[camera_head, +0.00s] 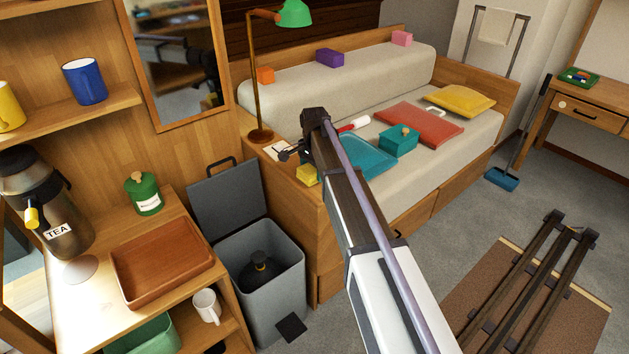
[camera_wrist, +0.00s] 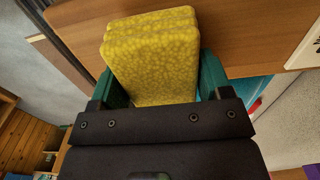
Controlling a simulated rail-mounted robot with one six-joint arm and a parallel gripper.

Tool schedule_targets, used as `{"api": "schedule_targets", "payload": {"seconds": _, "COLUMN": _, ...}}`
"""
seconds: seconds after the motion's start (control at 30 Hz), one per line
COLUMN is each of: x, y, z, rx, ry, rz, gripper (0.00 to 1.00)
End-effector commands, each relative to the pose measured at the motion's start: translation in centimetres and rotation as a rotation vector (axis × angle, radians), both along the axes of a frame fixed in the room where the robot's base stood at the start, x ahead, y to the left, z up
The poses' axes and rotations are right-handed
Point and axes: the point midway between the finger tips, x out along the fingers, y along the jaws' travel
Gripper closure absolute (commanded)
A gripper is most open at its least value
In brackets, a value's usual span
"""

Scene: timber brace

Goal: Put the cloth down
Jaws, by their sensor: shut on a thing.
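The yellow cloth (camera_wrist: 152,55) is a thick folded pad with a mottled surface. My gripper (camera_wrist: 150,85) is shut on it, with one green finger at each side, in the wrist view. In the head view the cloth (camera_head: 307,174) shows as a small yellow block beside my arm, at the wooden ledge (camera_head: 316,205) by the bed's near end. The wrist view has brown wood behind the cloth. I cannot tell whether the cloth touches the wood. In the head view my arm hides most of the gripper.
A lamp (camera_head: 259,80) and a white card (camera_head: 279,149) are on the ledge. A teal cloth or cushion (camera_head: 368,158), a teal box (camera_head: 398,140) and red and yellow cushions lie on the bed. An open grey bin (camera_head: 262,300) stands left of the ledge.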

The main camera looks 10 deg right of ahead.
Motion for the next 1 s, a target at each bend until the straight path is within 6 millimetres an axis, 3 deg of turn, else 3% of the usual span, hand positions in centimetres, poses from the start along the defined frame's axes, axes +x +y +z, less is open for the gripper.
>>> {"api": "schedule_targets", "payload": {"seconds": 0.03, "x": 0.0, "y": 0.0, "z": -1.4, "rx": 0.0, "ry": 0.0, "rz": 0.0, "gripper": 0.56}}
{"api": "schedule_targets", "payload": {"seconds": 0.37, "x": 0.0, "y": 0.0, "z": -1.2, "rx": 0.0, "ry": 0.0, "rz": 0.0, "gripper": 0.56}}
{"api": "schedule_targets", "payload": {"seconds": 0.4, "x": 0.0, "y": 0.0, "z": -1.2, "rx": 0.0, "ry": 0.0, "rz": 0.0, "gripper": 0.27}}
{"api": "schedule_targets", "payload": {"seconds": 0.63, "x": 0.0, "y": 0.0, "z": -1.1, "rx": 0.0, "ry": 0.0, "rz": 0.0, "gripper": 0.05}}
{"api": "schedule_targets", "payload": {"seconds": 1.0, "x": 0.0, "y": 0.0, "z": -0.2, "rx": 0.0, "ry": 0.0, "rz": 0.0, "gripper": 0.03}}
